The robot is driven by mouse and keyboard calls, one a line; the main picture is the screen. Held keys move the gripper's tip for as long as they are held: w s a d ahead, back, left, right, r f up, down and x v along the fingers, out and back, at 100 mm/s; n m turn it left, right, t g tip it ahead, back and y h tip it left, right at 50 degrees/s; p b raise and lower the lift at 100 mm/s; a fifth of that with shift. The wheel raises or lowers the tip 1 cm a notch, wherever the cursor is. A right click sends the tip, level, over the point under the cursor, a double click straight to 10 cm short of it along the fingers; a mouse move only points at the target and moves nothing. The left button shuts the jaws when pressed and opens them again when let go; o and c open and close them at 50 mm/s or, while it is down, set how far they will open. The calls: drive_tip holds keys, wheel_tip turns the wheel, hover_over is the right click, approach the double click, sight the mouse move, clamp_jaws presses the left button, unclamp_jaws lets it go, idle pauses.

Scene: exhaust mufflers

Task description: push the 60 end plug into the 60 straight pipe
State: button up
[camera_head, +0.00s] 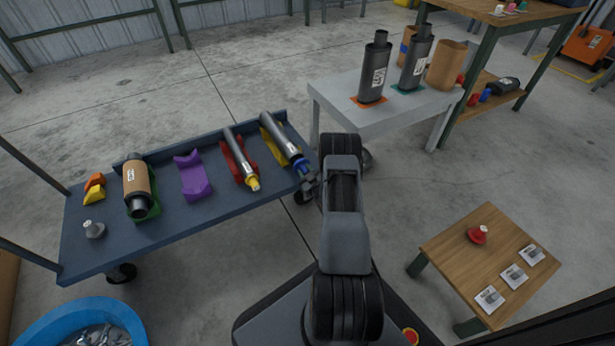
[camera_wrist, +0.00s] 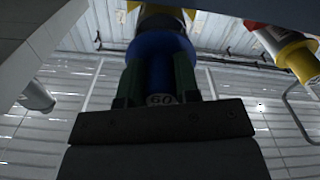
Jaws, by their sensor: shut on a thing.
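The blue 60 end plug (camera_head: 301,166) is at the near end of the grey straight pipe (camera_head: 281,141), in line with it. The pipe lies in a yellow cradle (camera_head: 266,120) at the right end of the blue trolley. My gripper (camera_head: 309,182) is shut on the plug's outer end. In the wrist view, the gripper's two dark green fingers (camera_wrist: 159,78) flank the blue plug (camera_wrist: 158,48), and "60" shows on its end face. The plug meets the pipe end, but I cannot tell how deep it sits.
A second pipe (camera_head: 239,153) with a yellow plug (camera_head: 253,183) lies in a red cradle close to the left. A purple cradle (camera_head: 193,176) is empty. A white table (camera_head: 420,108) with mufflers stands behind my arm. A small wooden table (camera_head: 455,250) is at right.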

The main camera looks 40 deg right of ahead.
sight(301, 166)
drive_tip(key=shift+w, duration=0.4)
drive_tip(key=shift+w+d, duration=0.15)
drive_tip(key=shift+w, duration=0.6)
drive_tip(key=shift+w+d, duration=0.1)
drive_tip(key=shift+w, duration=0.6)
idle(1.1)
drive_tip(key=o, duration=1)
drive_tip(key=s+p, duration=0.1)
drive_tip(key=s, duration=0.3)
drive_tip(key=s+a+p, duration=0.1)
drive_tip(key=s+p, duration=0.1)
drive_tip(key=s, duration=0.3)
drive_tip(key=s+a+p, duration=0.1)
drive_tip(key=s+p, duration=0.1)
drive_tip(key=s, duration=0.2)
drive_tip(key=shift+s, duration=0.35)
